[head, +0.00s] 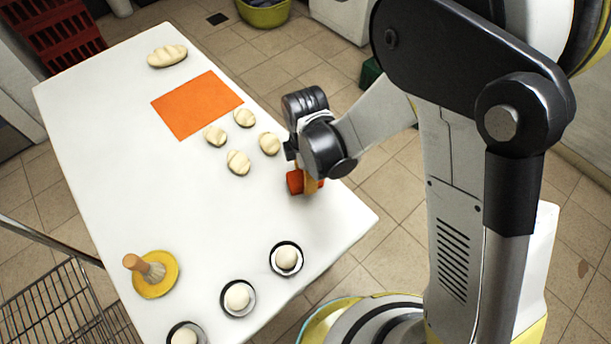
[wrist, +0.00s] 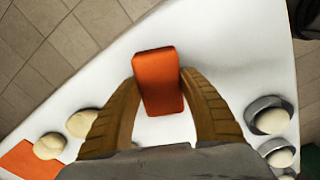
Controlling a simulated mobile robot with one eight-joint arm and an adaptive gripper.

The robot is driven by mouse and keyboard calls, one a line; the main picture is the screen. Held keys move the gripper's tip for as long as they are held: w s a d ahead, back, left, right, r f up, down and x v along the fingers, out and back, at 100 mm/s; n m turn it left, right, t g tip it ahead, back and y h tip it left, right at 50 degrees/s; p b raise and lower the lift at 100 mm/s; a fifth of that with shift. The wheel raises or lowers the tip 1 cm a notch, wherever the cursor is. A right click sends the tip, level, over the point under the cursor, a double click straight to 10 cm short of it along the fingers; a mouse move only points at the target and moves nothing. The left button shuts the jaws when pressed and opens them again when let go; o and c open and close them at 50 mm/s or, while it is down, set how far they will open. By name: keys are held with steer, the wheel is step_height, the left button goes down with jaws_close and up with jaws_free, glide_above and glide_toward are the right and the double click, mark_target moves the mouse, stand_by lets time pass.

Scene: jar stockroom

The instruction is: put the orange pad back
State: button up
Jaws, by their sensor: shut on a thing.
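My gripper (wrist: 160,105) is shut on the orange pad (wrist: 158,80), a small block with rounded edges that sits between the two tan fingers. In the head view the pad (head: 295,182) shows below my wrist, near the right edge of the white table. I cannot tell whether it touches the table top. A flat orange mat (head: 197,104) lies on the far part of the table; its corner shows in the wrist view (wrist: 30,162). Nothing lies on the mat.
Several dough pieces (head: 238,162) lie between the mat and my gripper. A long loaf (head: 167,56) lies at the far end. Dark round tins with dough balls (head: 286,258) stand at the near edge. A brush (head: 150,270) rests on a yellow disc (head: 155,290). The table's middle is clear.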

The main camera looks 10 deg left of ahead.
steer(key=o, duration=1.3)
steer(key=shift+f, duration=0.1)
step_height(320, 180, up, 12)
steer(key=p, duration=0.5)
steer(key=shift+p, duration=0.4)
steer(key=shift+r, duration=0.2)
steer(key=d+r+m+t+y, duration=0.1)
steer(key=d+r+m+t, duration=0.2)
steer(key=d+r+m, duration=0.9)
steer(key=shift+s+d+r+m+t+h, duration=0.15)
steer(key=shift+s+d+r+m+t, duration=0.7)
steer(key=shift+d+m, duration=1.25)
steer(key=shift+s+d+r+m+t+h, duration=0.2)
steer(key=shift+s+d+r+m+t, duration=0.6)
steer(key=shift+d+m, duration=1.25)
steer(key=shift+s+d+r+m+t+h, duration=0.15)
steer(key=shift+s+d+r+m+t, duration=0.3)
steer(key=shift+s+d+r+m, duration=1.55)
